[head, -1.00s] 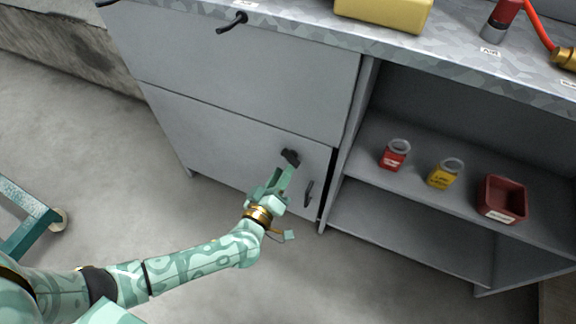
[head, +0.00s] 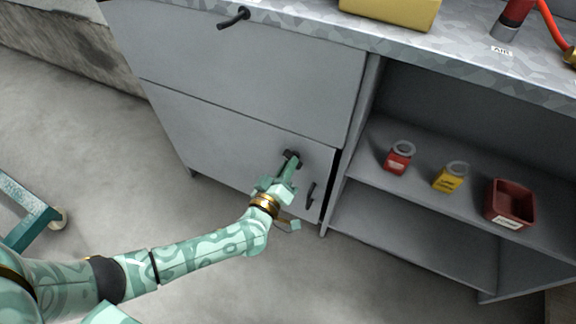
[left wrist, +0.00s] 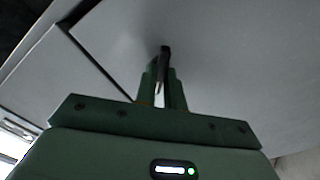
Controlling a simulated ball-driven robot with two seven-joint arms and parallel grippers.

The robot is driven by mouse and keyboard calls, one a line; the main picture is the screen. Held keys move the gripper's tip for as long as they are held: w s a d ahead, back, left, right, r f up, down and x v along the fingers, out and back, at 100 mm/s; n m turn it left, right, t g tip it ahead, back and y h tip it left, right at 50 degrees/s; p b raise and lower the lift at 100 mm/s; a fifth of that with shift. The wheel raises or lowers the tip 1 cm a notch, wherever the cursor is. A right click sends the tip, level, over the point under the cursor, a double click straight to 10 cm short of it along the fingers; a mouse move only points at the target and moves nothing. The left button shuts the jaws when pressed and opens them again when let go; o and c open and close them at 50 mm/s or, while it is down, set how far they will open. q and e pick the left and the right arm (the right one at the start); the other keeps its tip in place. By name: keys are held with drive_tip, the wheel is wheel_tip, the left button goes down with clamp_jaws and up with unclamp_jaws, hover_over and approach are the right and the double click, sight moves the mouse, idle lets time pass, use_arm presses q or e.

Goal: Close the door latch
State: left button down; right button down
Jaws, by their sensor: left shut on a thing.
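The lower grey cabinet door (head: 225,140) stands close to its frame, with a dark gap at its right edge. A black latch (head: 292,155) sits on the door's upper right part. My left gripper (head: 291,164) is at the latch, its fingers covering part of it. In the left wrist view the latch (left wrist: 165,53) shows as a dark piece between the two green fingertips (left wrist: 162,80), which are shut on it. A black pull handle (head: 310,195) is on the door right of the gripper. My right gripper is out of view.
An upper panel with a black handle (head: 233,18) is above the door. The floor in front is clear.

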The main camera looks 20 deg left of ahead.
use_arm(q)
drive_tip(key=n, duration=0.8)
drive_tip(key=shift+s+f+n, duration=0.1)
drive_tip(key=shift+f+n, duration=0.1)
drive_tip(key=shift+n, duration=0.1)
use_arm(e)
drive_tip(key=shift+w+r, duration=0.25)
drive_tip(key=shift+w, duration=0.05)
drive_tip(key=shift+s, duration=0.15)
use_arm(q)
drive_tip(key=c, duration=1.5)
unclamp_jaws()
drive_tip(key=shift+r, duration=0.1)
